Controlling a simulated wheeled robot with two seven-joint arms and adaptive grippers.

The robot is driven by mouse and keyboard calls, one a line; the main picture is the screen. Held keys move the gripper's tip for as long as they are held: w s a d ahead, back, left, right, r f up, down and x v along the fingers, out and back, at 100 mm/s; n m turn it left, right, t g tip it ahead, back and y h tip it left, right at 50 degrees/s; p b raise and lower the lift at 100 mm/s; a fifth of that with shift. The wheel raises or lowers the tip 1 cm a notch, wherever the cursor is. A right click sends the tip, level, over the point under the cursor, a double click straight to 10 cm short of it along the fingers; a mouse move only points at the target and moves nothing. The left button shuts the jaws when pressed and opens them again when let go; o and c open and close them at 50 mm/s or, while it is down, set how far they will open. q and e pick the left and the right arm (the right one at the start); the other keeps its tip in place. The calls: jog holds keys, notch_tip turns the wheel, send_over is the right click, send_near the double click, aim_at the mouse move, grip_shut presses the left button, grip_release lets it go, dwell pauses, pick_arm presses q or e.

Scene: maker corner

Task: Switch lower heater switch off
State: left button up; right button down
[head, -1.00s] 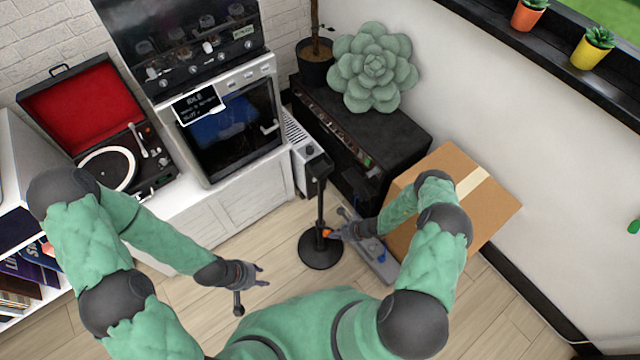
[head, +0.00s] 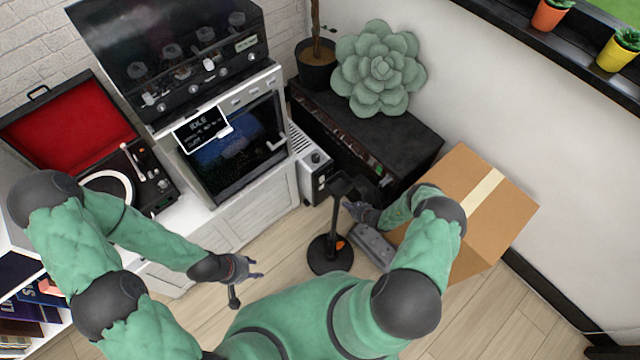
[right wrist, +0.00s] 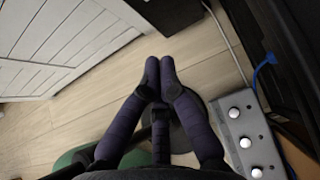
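The heater (head: 309,177) is a white slatted box beside the oven cabinet in the head view. Its narrow end carries a dark round knob (head: 316,158) and small dark details lower down; I cannot make out the switches or their positions. My right gripper (head: 352,207) is below and right of the heater, apart from it, beside the black stand. In the right wrist view its dark fingers (right wrist: 161,72) come together at the tips with nothing visible between them. My left gripper (head: 256,269) is near the white cabinet, fingers spread and empty.
A black stand (head: 330,255) with a round base stands on the floor before the heater. A grey strip with white round buttons (right wrist: 238,142) lies beside it. A cardboard box (head: 500,215) and black cabinet (head: 400,140) bound the right side. Floor is bare at left of the stand.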

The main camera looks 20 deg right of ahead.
pick_arm(q)
jog(key=shift+w+a, duration=0.1)
jog(key=shift+w, duration=0.25)
pick_arm(e)
jog(key=shift+w+a, duration=0.1)
jog(key=shift+w, duration=0.35)
jog(key=b, duration=0.7)
send_near(322, 188)
jog(key=x, duration=0.5)
jog(key=shift+w+f, duration=0.15)
jog(key=shift+f, duration=0.3)
pick_arm(q)
notch_tip(322, 188, down, 7)
